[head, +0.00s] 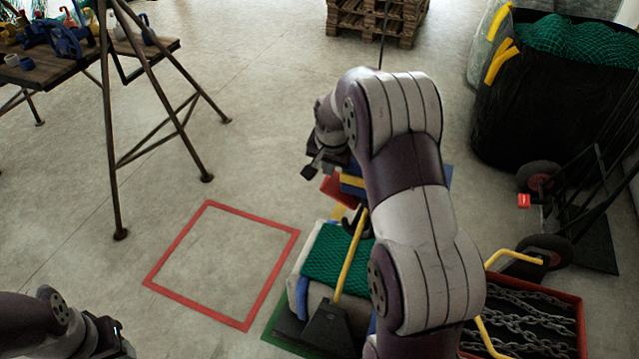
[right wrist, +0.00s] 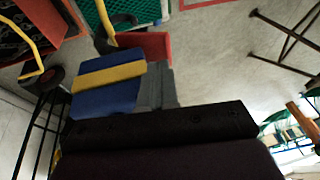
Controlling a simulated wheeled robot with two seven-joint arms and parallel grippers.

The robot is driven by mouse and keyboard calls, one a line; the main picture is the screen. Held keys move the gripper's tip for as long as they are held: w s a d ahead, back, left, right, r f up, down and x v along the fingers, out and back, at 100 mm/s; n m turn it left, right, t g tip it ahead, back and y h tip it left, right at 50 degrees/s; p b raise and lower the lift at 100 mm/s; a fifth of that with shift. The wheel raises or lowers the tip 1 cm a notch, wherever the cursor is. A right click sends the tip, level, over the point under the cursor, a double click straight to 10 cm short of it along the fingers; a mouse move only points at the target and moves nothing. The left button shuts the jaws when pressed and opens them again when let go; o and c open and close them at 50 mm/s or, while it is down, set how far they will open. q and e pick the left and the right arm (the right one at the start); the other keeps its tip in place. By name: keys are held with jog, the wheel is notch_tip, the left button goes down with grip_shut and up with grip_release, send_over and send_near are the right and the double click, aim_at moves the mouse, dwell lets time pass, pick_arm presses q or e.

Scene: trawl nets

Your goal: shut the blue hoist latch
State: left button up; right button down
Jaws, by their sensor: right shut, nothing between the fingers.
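A blue block with a yellow band (head: 352,181), which looks like the hoist block, is partly hidden behind my right arm in the head view. It is large in the right wrist view (right wrist: 100,95), with a red piece (right wrist: 146,45) beside it. A dark hook (right wrist: 112,28) shows beyond it. I cannot make out a separate blue latch or whether it is open. My right gripper (head: 309,172) is shut and empty, just up and left of the block; I cannot tell if it touches. My left gripper (head: 112,338) is at the bottom left, its fingers unclear.
A red crate of chains (head: 577,325) is at right, beside a hand truck (head: 600,225). A trestle table (head: 80,66) is at left. The red-outlined floor square (head: 207,207) is empty.

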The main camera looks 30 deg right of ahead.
aim_at(326, 191)
pick_arm(q)
jog(key=shift+f+b, duration=0.65)
jog(key=shift+f, duration=0.05)
pick_arm(e)
jog(key=x, duration=1)
pick_arm(q)
jog(key=shift+w, duration=0.1)
pick_arm(e)
jog(key=shift+a, duration=0.1)
